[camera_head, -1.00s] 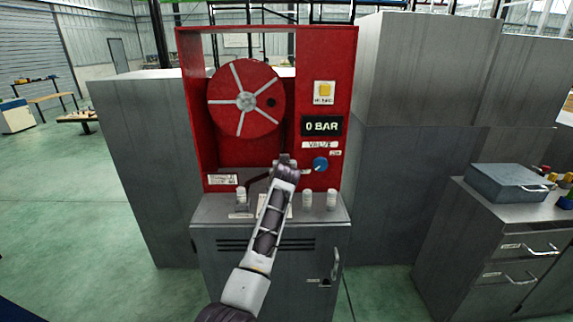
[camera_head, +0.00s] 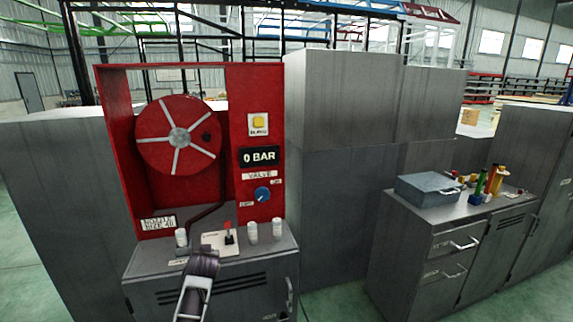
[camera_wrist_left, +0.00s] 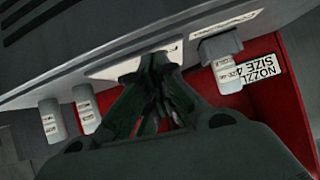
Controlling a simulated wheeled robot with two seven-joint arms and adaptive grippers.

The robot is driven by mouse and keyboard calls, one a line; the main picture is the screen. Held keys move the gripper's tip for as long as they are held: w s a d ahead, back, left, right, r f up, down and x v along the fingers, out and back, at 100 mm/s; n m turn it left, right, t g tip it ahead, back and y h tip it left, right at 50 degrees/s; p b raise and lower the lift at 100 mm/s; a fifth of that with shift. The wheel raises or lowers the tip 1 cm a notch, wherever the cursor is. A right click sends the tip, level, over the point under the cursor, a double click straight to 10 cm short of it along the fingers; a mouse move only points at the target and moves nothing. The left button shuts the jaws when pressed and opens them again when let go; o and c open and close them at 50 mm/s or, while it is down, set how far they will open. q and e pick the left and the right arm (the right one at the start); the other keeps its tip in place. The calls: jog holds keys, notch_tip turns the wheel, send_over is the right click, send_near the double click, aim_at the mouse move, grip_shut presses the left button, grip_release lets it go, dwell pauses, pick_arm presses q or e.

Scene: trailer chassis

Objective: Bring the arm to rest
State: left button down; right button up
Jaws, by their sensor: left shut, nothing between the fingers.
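My left arm comes in from the bottom of the head view. Its dark gripper (camera_head: 203,262) is in front of the edge of the grey cabinet top (camera_head: 150,258), below the red hose reel unit (camera_head: 262,100). In the left wrist view the fingers (camera_wrist_left: 152,66) are together and empty, near a white plate (camera_wrist_left: 120,66). Whether they touch it I cannot tell. My right gripper is in neither view.
White cylinders (camera_head: 251,231) and a small lever (camera_head: 229,236) stand on the cabinet top close to my gripper. A blue valve knob (camera_head: 262,194) and a 0 BAR display (camera_head: 259,156) are above. A grey box (camera_head: 428,189) sits on the right-hand cabinet.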

pick_arm(q)
jog(key=s+f+m+g+h, duration=0.15)
jog(key=s+f, duration=0.25)
jog(key=s, duration=0.4)
jog(key=s+f+g, duration=0.2)
jog(key=s+f, duration=0.3)
jog(key=s, duration=0.3)
jog(key=s+d+f+m+g+h, duration=0.1)
jog(key=s+d+m+g, duration=0.1)
jog(key=s, duration=1)
jog(key=s+d+m+g+h, duration=0.1)
jog(key=s+d+g, duration=0.15)
jog(key=s, duration=0.95)
notch_tip(320, 180, down, 33)
jog(key=s, duration=0.2)
jog(key=s+a+f, duration=0.2)
jog(key=s+f, duration=0.8)
jog(key=s, duration=0.1)
jog(key=s+a+f+g, duration=0.1)
jog(key=s+f, duration=0.9)
jog(key=s, duration=0.1)
jog(key=shift+s+a+f+g, duration=0.2)
jog(key=shift+s+a+g, duration=0.1)
jog(key=shift+a, duration=0.1)
